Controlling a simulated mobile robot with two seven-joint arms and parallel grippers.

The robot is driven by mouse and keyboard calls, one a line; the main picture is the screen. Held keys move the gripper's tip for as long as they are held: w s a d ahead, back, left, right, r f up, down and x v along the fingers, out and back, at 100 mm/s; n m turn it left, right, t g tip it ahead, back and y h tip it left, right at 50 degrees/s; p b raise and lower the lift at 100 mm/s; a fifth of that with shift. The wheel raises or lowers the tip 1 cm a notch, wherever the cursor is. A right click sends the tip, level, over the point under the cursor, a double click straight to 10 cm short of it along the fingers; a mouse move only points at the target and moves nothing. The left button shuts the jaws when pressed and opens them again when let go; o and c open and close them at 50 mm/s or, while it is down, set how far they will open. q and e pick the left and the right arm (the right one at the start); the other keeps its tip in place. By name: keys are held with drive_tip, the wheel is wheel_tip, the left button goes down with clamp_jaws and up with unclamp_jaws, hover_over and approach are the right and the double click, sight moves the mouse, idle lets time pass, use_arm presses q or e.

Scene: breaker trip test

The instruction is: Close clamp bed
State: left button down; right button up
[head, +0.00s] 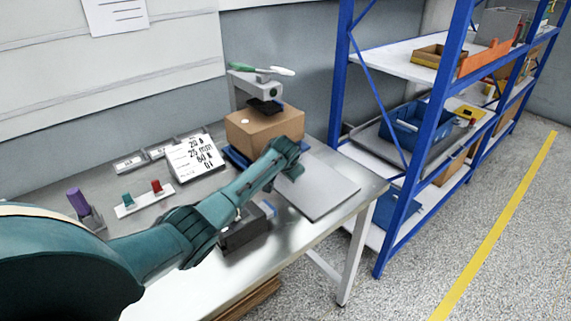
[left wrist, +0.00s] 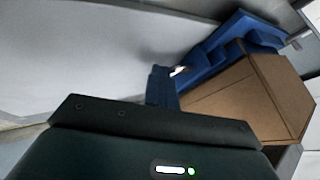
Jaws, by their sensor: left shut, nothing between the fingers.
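A brown box-shaped block (head: 262,126) stands at the back of the table, with a blue part (head: 236,157) showing along its lower edge; I take the blue part to be the clamp bed. In the left wrist view the brown block (left wrist: 250,100) is at the right, beside the blue part (left wrist: 228,50). My left gripper (head: 296,172) is in front of the block's right side, shut and empty. My arm hides part of the block's front and the blue part. My right gripper is not in view.
A grey plate (head: 325,188) lies at the table's right. A dark box (head: 244,236) is below my forearm. A stand with an arm (head: 262,88) rises behind the block. A label card (head: 190,158) and a small switch strip (head: 145,200) are left. Blue shelving (head: 440,110) stands at right.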

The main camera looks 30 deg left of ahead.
use_arm(q)
drive_tip(key=p+v, duration=0.1)
drive_tip(key=v, duration=1.2)
